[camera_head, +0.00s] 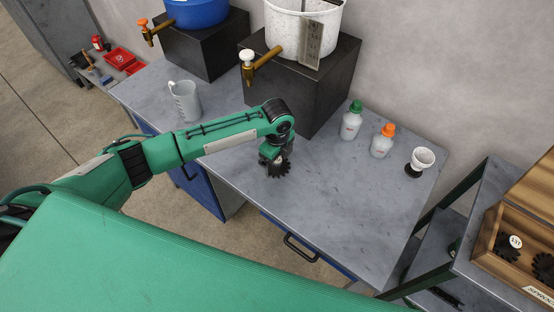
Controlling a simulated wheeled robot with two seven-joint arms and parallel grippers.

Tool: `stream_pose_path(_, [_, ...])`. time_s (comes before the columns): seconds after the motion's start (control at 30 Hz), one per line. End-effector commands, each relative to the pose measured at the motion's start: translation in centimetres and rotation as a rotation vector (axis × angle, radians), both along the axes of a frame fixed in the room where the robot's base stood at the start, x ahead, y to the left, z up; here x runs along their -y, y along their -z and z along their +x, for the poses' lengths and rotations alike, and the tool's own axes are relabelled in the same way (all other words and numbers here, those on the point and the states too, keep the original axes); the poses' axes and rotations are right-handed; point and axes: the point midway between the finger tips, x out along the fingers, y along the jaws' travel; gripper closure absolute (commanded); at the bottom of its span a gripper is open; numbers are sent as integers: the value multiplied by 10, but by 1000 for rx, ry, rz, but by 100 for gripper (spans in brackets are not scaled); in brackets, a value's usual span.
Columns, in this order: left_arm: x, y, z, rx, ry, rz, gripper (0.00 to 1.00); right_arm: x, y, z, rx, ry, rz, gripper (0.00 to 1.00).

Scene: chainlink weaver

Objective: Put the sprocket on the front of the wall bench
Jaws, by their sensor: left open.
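The sprocket (279,170) is a small black toothed wheel. It appears to lie flat on the front part of the grey wall bench (335,205), close to the front edge. My left gripper (273,158) is directly over the sprocket, with its fingers pointing down. It is open, and the fingertips are small and partly hidden, so I cannot tell whether they touch the sprocket. My right gripper is not in view.
Two black blocks (310,85) with tapped tubs stand at the back. A wooden box (489,235) at right holds dark toothed wheels. The front right bench is clear.

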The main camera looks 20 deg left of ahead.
Motion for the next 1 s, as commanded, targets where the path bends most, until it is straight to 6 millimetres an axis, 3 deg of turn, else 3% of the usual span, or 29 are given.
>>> stream_pose_path(0.5, [1,-97,1,4,2,-1,0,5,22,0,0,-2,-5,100])
stream_pose_path(0.7, [0,-114,0,1,0,0,0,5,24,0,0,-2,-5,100])
stream_pose_path(1.0, [0,-115,0,0,0,0,0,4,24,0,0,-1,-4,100])
